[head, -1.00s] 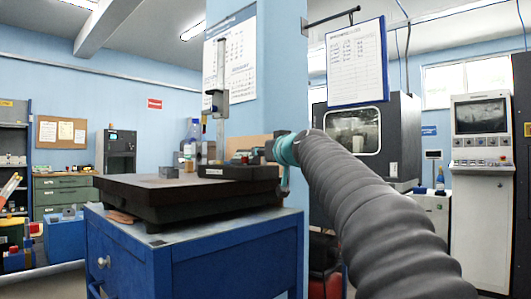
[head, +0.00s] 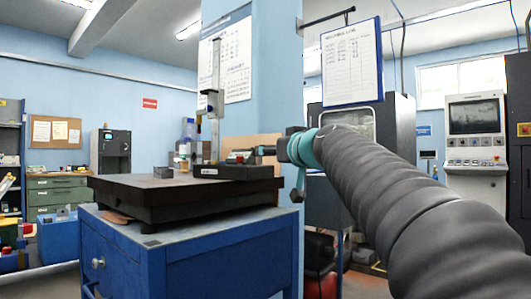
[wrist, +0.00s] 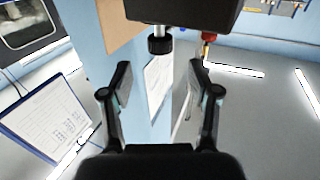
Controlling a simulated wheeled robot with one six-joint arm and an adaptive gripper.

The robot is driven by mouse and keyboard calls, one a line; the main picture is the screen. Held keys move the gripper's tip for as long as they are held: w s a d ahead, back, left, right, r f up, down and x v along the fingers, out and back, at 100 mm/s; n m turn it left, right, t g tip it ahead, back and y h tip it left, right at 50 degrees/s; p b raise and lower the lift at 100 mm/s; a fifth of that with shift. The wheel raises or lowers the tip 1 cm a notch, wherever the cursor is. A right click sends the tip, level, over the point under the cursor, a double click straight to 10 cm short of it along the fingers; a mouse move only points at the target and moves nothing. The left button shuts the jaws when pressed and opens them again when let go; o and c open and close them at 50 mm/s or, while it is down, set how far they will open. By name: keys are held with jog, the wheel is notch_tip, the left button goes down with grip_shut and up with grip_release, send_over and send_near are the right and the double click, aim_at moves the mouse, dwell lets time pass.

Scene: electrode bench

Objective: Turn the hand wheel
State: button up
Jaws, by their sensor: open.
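The likely hand wheel is a small black knurled knob (wrist: 159,45) on a silver stem, sticking out of a dark block (wrist: 182,12) at the top of the wrist view. In the head view the dark device (head: 232,171) sits on the right part of a black plate, and its knob end is small there. My gripper (wrist: 159,76) is open and empty, one finger to each side of the knob's line. The knob appears just beyond the fingertips, apart from them. In the head view my gripper (head: 283,148) is just right of the device, partly hidden by my arm.
The black surface plate (head: 150,199) rests on a blue cabinet (head: 215,258). A tall height gauge (head: 213,100) and bottles (head: 187,140) stand behind the device. A blue pillar (head: 272,70) rises behind. A clipboard sheet (head: 352,62) hangs at the right.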

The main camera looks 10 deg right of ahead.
jog(key=shift+v, duration=1.85)
